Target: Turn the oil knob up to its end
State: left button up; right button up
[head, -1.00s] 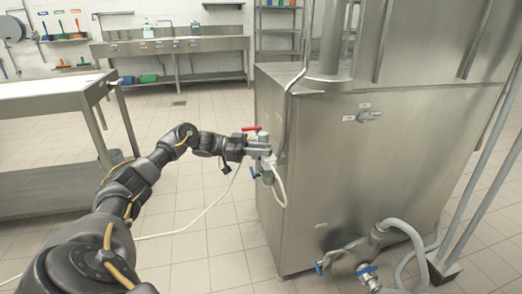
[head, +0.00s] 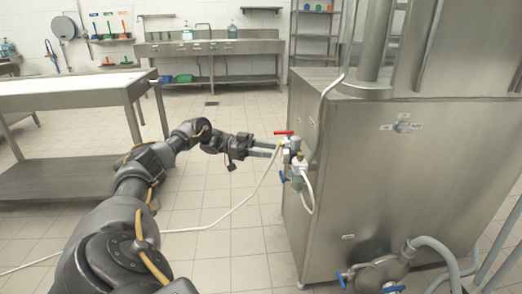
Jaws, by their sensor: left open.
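A small metal knob (head: 403,127) sits on the front face of the steel machine (head: 365,185), between small white labels too small to read. A valve assembly (head: 296,158) with a red lever (head: 284,132) and blue handles is on the machine's left side. I cannot tell from the labels which control is the oil one. My left gripper (head: 276,150) is open and empty, its two fingers pointing right, close to the valve assembly. Whether a fingertip touches it is unclear. My right gripper is not in view.
A white hose (head: 215,219) runs from the valve assembly across the tiled floor. A steel table (head: 75,98) stands at the left and a sink bench (head: 215,48) at the back. Blue-handled valves and grey hoses (head: 436,250) are low at the machine's front. Open floor lies between.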

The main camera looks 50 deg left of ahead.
pick_arm(q)
jog(key=shift+v, duration=0.85)
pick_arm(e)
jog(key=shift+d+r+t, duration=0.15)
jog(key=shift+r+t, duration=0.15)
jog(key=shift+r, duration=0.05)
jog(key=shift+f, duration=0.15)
